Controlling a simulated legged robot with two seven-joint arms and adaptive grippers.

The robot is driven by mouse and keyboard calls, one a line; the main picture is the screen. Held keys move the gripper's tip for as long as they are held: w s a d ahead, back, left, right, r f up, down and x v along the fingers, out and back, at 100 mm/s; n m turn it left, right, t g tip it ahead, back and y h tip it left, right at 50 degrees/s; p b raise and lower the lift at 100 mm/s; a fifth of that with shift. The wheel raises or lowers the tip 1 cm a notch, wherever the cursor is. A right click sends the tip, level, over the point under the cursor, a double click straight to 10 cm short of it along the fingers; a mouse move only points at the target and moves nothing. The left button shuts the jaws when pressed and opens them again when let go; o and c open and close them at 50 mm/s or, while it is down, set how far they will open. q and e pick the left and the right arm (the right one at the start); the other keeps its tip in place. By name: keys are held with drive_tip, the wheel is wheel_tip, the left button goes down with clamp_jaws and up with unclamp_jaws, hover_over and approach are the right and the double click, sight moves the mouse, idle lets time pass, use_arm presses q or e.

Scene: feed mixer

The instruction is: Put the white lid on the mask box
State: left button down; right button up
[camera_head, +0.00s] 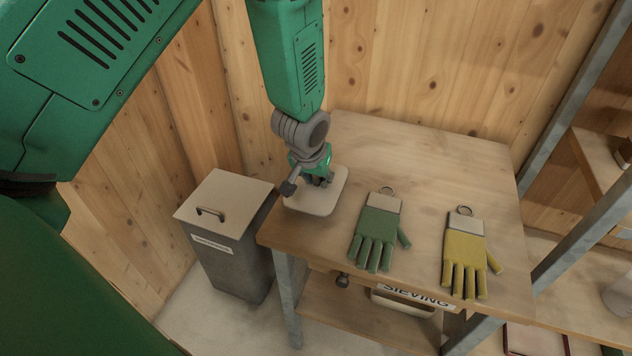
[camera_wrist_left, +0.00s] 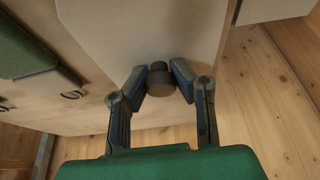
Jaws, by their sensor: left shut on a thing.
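The white lid (camera_head: 325,203), a pale plate with rounded corners, is at the table's left end, under my left gripper (camera_head: 314,183). In the left wrist view, the fingers of my left gripper (camera_wrist_left: 161,88) are shut on its dark round knob (camera_wrist_left: 162,78). The pale plate of the lid (camera_wrist_left: 140,35) lies beyond the knob. I cannot tell whether the lid touches the table. No box reads clearly as the mask box. A grey box (camera_head: 238,265) left of the table has a label too small to read and a cream top with a handle. My right gripper is not in view.
The wooden table (camera_head: 435,165) bears a green glove (camera_head: 380,225) and a yellow glove (camera_head: 466,255), right of the lid. Its back area is clear. A box marked SIEVING (camera_head: 415,298) is under the tabletop. Metal shelving posts (camera_head: 585,235) stand at the right.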

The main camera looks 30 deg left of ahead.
sight(315, 177)
use_arm(q)
drive_tip(key=shift+d+f, duration=0.25)
drive_tip(key=shift+f, duration=0.15)
drive_tip(key=shift+w+d, duration=0.1)
drive_tip(key=shift+d, duration=0.15)
drive_tip(key=shift+a+f, duration=0.35)
drive_tip(key=shift+a, duration=0.2)
drive_tip(key=c, duration=1.4)
unclamp_jaws()
drive_tip(key=shift+a, duration=0.15)
drive_tip(key=shift+o, duration=0.2)
drive_tip(key=shift+d, duration=0.45)
drive_tip(key=shift+r+b, duration=0.3)
drive_tip(key=shift+b, duration=0.05)
drive_tip(key=v, duration=0.6)
drive_tip(key=shift+a+p, duration=0.4)
drive_tip(key=v, duration=0.7)
drive_tip(key=shift+s+d+p, duration=0.25)
drive_tip(key=shift+d+p, duration=0.05)
drive_tip(key=shift+p, duration=0.15)
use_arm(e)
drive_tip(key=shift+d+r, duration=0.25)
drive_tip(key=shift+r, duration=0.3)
use_arm(q)
drive_tip(key=shift+a, duration=0.1)
